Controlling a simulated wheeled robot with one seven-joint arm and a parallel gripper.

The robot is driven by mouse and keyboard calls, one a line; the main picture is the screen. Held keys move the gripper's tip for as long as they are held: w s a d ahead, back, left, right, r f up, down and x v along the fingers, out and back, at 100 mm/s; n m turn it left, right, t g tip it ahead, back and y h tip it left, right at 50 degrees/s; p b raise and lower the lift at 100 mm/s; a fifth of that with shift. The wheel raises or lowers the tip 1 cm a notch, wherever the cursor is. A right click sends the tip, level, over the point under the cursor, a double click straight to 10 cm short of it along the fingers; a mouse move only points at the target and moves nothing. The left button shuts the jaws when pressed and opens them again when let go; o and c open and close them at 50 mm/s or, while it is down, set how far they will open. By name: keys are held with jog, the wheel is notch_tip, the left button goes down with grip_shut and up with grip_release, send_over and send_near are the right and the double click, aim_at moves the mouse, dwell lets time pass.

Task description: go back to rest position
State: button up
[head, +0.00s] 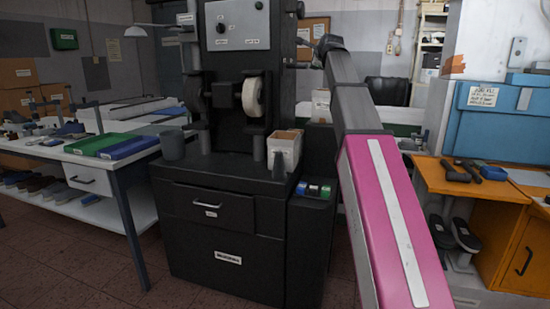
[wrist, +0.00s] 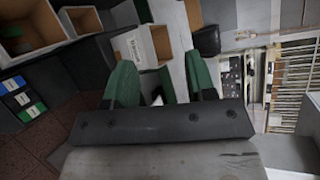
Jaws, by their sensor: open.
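My gripper (wrist: 160,65) shows in the wrist view with its two green fingers spread apart. The space between the fingers holds nothing; a white box (wrist: 150,42) and a pale surface show beyond them. In the head view my pink and grey arm reaches from the lower right up to a dark joint near the top middle. I cannot make out the fingers in that view.
A black machine with a grinding wheel (head: 252,96) stands left of my arm, bearing a white bin (head: 284,152). A white workbench (head: 90,155) is at left. An orange bench (head: 470,182) with a blue toolbox (head: 500,118) is at right. Floor shows at lower left.

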jog(key=s+f+n+g, duration=0.2)
jog(key=s+f+n, duration=0.1)
jog(key=f, duration=1.1)
jog(key=s+f+n+g, duration=0.2)
jog(key=f+n, duration=0.1)
jog(key=f, duration=1.1)
jog(key=s+f+n+g, duration=0.3)
jog(key=f, duration=1.1)
jog(key=s+d+f+n+g+h, duration=0.2)
jog(key=s+f+n+g, duration=0.5)
jog(key=s+f, duration=2.1)
notch_tip(320, 180, down, 4)
jog(key=n, duration=0.3)
jog(key=shift+d+r+n+g, duration=0.15)
jog(key=shift+r+n+g, duration=0.05)
jog(key=shift+n+g, duration=0.1)
